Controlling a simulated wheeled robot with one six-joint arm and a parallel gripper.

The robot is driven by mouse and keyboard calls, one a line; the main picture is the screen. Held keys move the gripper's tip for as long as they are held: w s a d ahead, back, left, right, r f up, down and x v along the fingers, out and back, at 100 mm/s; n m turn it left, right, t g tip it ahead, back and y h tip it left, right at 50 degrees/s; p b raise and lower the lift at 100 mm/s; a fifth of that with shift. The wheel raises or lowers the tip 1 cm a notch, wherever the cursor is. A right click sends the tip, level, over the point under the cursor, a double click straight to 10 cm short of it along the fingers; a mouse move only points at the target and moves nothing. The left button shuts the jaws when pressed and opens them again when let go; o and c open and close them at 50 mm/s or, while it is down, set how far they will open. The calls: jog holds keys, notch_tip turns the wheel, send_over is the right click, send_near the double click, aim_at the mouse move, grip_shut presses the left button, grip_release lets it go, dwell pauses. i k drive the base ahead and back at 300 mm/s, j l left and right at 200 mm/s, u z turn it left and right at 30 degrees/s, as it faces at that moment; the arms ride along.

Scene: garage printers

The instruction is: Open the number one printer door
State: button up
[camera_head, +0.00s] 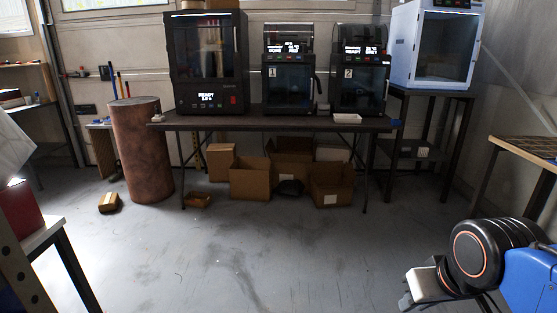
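The number one printer (288,100) is a black box marked with a white "1", in the middle of the long dark table. Its dark, glassy front door (287,85) appears shut. A dark handle (318,83) shows at the door's right edge. The number two printer (358,95), marked "2", stands just to its right with a similar front. My gripper (408,301) is low at the lower right, far in front of the table and well apart from the printers. Its fingers are small and partly cut off by the frame, so their opening cannot be told.
A larger black printer (207,75) stands left on the table (240,124); a white-blue one (435,50) is on a stand at right. Cardboard boxes (250,182) lie underneath. A brown drum (140,150) stands left. The grey floor (270,255) in front is mostly clear.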

aim_at(287, 87)
jog(key=i, duration=1.7)
